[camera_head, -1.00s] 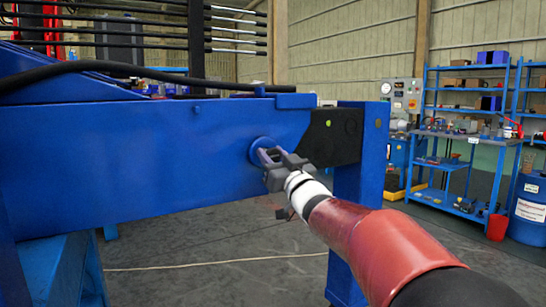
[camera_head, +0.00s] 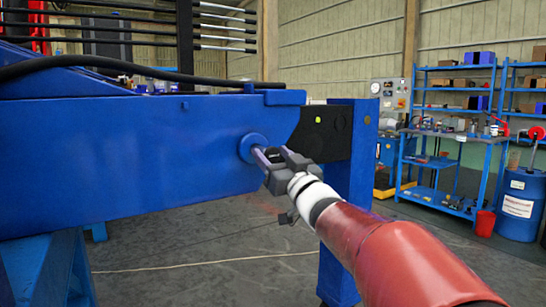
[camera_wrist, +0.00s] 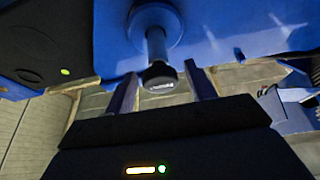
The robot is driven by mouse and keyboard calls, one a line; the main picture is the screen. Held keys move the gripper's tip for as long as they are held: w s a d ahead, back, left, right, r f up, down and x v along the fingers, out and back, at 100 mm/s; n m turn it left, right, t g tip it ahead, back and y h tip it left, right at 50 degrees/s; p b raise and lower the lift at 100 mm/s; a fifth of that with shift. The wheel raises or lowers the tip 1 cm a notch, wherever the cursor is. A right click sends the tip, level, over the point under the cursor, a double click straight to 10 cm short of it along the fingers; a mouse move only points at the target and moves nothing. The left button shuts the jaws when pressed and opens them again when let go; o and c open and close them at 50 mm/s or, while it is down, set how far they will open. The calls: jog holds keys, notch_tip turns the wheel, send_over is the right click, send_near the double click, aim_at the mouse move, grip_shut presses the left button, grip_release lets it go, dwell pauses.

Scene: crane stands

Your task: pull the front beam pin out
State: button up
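The front beam pin (camera_wrist: 158,50) has a grey shaft standing out of a round blue boss (camera_head: 253,148) on the side of the blue beam (camera_head: 130,150). Its black knob (camera_wrist: 160,76) faces my wrist camera. In the head view the knob (camera_head: 275,155) shows beside my fingers. My gripper (camera_wrist: 162,88) is open, with one finger on each side of the knob and a visible gap at both. In the head view my gripper (camera_head: 268,166) is just in front of the boss. How far the shaft still reaches inside the boss is hidden.
A black plate (camera_head: 322,133) with a green dot and a blue post (camera_head: 345,200) stand just right of the boss. A black hose (camera_head: 120,66) runs above the beam. Shelves, a workbench and a blue drum (camera_head: 520,205) are far right. The floor below the beam is open.

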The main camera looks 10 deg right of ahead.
jog(key=b+v, duration=0.1)
jog(key=v, duration=0.6)
jog(key=shift+s+f, duration=0.15)
jog(key=shift+s, duration=0.25)
jog(key=shift+d, duration=0.1)
jog(key=s+f+m+g+h, duration=0.2)
jog(key=s+f+g+h, duration=0.2)
jog(key=s+f, duration=0.3)
jog(key=s+f+m+g+h, duration=0.3)
jog(key=s+f+g, duration=0.4)
jog(key=f, duration=0.6)
jog(key=shift+s+f+h, duration=0.4)
jog(key=shift+s+h, duration=0.35)
jog(key=shift+h, duration=0.15)
jog(key=s+a+f+g, duration=0.1)
jog(key=s+f, duration=0.1)
jog(key=s, duration=0.1)
jog(key=s+a+f+n+g+y, duration=0.1)
jog(key=s+f+g, duration=0.1)
jog(key=s, duration=0.1)
jog(key=s+a+f+g, duration=0.1)
jog(key=s+a+f, duration=0.1)
jog(key=s+f, duration=0.1)
jog(key=shift+s+f+g+y, duration=0.1)
jog(key=shift+s+g+y, duration=0.3)
jog(key=shift+s, duration=0.2)
jog(key=shift+c, duration=0.3)
